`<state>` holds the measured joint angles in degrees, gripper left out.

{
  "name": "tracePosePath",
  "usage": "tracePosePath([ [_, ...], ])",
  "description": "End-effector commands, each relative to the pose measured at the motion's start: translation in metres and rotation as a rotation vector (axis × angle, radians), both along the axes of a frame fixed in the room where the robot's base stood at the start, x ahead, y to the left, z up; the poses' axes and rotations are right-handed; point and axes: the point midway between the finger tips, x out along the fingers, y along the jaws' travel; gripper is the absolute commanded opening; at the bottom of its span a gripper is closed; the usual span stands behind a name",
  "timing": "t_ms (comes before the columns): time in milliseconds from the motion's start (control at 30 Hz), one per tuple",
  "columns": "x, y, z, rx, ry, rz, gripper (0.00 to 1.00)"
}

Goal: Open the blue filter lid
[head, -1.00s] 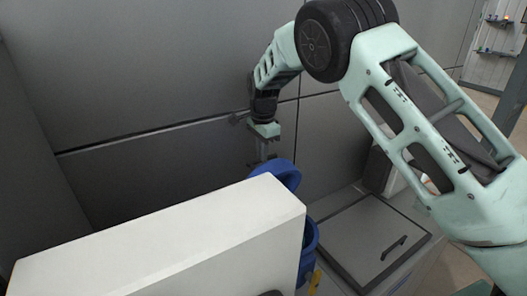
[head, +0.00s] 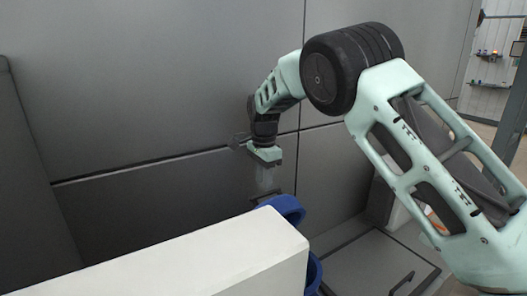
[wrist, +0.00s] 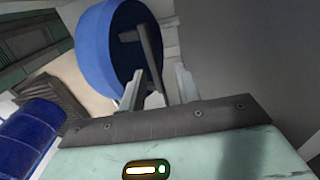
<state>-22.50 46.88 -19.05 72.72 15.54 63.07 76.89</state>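The blue filter lid (head: 287,208) stands tilted up behind the white box in the head view, above the blue filter body (head: 314,273), mostly hidden by the box. In the wrist view the lid (wrist: 96,50) is a large blue round cap with a dark hollow and dark bars inside. A blue cylinder (wrist: 32,137), likely the body, lies at lower left, apart from the lid. My gripper (wrist: 158,88) is open, its fingers apart beside the lid's rim. In the head view my gripper (head: 266,192) points down just left of the lid; contact cannot be told.
A white box (head: 220,262) fills the front and hides the lower filter. A grey wall (head: 150,90) stands close behind my gripper. A grey hatch with a dark handle (head: 402,283) is at lower right.

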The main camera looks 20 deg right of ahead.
Motion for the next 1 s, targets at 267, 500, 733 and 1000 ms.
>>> tracePosePath([
  [267, 0.001, 0.001, 0.065, 0.001, -0.005, 0.001, 0.33],
  [500, 0.000, 0.000, 0.111, 0.000, 0.000, 0.000, 0.33],
  [733, -0.001, 0.001, 0.129, 0.000, 0.004, 0.001, 0.33],
  [1000, -0.001, 0.001, 0.131, 0.000, 0.004, 0.001, 0.33],
])
